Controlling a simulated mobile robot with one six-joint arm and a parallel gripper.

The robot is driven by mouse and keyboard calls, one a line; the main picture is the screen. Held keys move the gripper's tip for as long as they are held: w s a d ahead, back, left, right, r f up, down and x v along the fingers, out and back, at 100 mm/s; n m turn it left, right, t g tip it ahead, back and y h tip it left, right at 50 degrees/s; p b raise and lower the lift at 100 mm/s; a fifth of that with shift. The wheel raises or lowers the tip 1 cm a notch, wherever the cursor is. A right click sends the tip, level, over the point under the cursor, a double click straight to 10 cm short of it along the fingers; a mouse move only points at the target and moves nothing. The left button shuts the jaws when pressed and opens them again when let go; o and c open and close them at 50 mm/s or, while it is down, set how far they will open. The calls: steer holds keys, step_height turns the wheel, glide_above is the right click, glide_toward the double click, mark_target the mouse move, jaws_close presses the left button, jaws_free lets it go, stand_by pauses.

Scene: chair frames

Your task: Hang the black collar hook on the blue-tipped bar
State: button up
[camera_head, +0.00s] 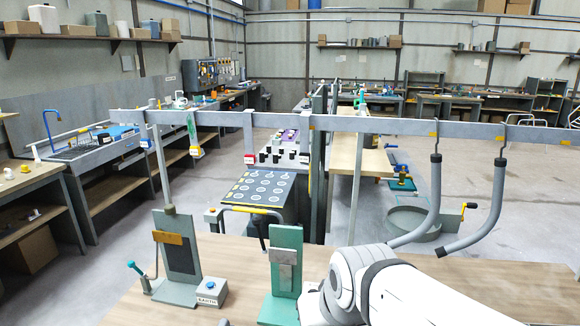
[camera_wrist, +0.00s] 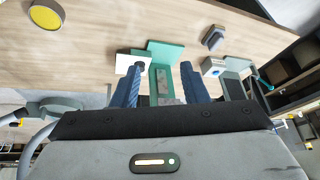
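The blue-tipped bar (camera_head: 146,143) juts from the left end of the long grey rail in the head view. Two grey curved hooks, a nearer-middle one (camera_head: 434,200) and a far-right one (camera_head: 497,190), hang from the rail's right part. Both have dark upper ends and yellow marks above; I cannot tell which is the black collar hook. In the wrist view my gripper (camera_wrist: 162,68) has its two blue fingers spread apart, with a teal stand (camera_wrist: 167,50) beyond the gap. Nothing is seen clamped between them. In the head view the fingers are hidden.
The rail (camera_head: 400,126) also carries yellow-tipped (camera_head: 197,153) and red-tipped (camera_head: 249,159) bars. On the wooden bench (camera_head: 240,256) stand a grey-green stand (camera_head: 178,285), a small button box (camera_head: 209,291) and the teal stand (camera_head: 286,245), close beside my arm. Bare bench shows between the stands.

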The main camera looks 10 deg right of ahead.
mark_target(304, 135)
steer(key=w+a+r+t+y+p, duration=0.1)
steer(key=w+a+r+t, duration=0.25)
steer(key=w+r, duration=0.4)
steer(key=w+a+r+t+y+p, duration=0.1)
steer(key=w+a+r+t, duration=0.25)
steer(key=w, duration=0.75)
steer(key=w+d+r+m+t+h, duration=0.3)
steer(key=w+d+r+m+h, duration=0.2)
steer(key=w+h, duration=0.4)
steer(key=shift+w+d+r+h+p, duration=0.3)
steer(key=shift+d+r+p, duration=0.15)
steer(key=shift+d+r, duration=0.4)
steer(key=b+x, duration=0.1)
steer(key=x, duration=0.5)
steer(key=shift+w+d+b, duration=0.1)
steer(key=shift+w+b, duration=0.25)
steer(key=shift+w, duration=0.05)
steer(key=shift+s+r, duration=0.1)
steer(key=shift+s, duration=0.05)
steer(key=c, duration=0.5)
jaws_close()
steer(key=shift+w+r+p, duration=0.15)
steer(key=shift+r+p, duration=0.6)
steer(key=shift+p, duration=0.15)
steer(key=shift+w+r+p, duration=0.1)
steer(key=shift+r+p, duration=0.65)
steer(key=shift+p, duration=0.15)
steer(key=shift+r+p, duration=1.6)
